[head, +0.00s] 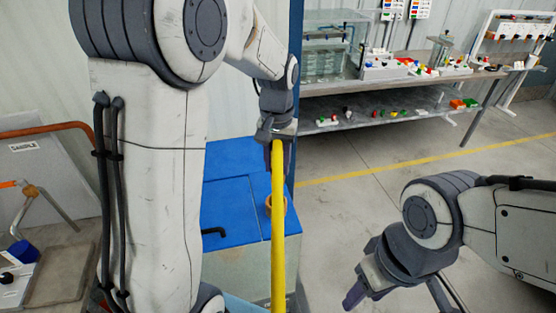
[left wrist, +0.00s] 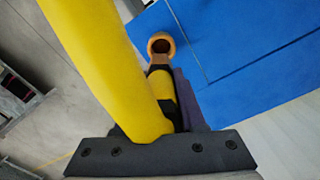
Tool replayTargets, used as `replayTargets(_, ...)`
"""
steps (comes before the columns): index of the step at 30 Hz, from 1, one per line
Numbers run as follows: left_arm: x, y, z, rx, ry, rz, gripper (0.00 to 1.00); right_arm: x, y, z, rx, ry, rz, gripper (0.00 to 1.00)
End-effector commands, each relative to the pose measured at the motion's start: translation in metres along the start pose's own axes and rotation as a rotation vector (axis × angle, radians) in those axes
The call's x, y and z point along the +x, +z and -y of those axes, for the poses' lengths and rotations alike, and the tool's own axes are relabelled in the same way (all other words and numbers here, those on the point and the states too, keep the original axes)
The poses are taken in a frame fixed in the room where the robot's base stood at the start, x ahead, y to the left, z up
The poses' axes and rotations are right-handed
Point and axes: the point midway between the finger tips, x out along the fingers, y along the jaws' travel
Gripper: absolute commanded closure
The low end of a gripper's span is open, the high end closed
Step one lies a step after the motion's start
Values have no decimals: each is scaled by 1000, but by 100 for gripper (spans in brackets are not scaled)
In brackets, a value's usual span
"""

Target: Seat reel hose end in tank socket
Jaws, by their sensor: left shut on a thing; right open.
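The yellow reel hose (head: 278,245) runs up from the bottom edge of the head view to my left gripper (head: 279,160). That gripper is shut on it above the blue-topped tank (head: 230,215). In the left wrist view, the hose (left wrist: 105,65) crosses at the left and passes between the gripper's fingers (left wrist: 165,95). The orange ring of the tank socket (left wrist: 161,44) shows just beyond the fingertips, its dark opening visible. In the head view, the hose partly covers the socket (head: 283,203). The hose tip's exact position is unclear. My right gripper (head: 360,290) is open and empty, low at the right.
A workbench (head: 400,85) with a clear water tank (head: 325,55) and small coloured parts stands at the back. A black bent pipe (head: 214,232) is on the blue lid. A sign board (head: 40,165) leans at the left. The floor at centre right is clear.

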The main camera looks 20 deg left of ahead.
Motion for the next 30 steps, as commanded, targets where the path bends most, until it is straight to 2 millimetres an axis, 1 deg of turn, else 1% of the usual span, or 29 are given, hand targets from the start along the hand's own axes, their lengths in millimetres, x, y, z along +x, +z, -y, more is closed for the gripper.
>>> replayTargets(6,-2,3,3,-5,0,-2,100,-3,0,0,0,0,0,50)
replayTargets(14,18,3,2,-3,0,-1,100,12,1,-1,1,0,0,50)
replayTargets(24,50,3,1,-1,0,0,100,34,2,-2,6,0,0,50)
replayTargets(30,58,2,0,0,0,-2,100,39,2,-3,7,0,0,50)
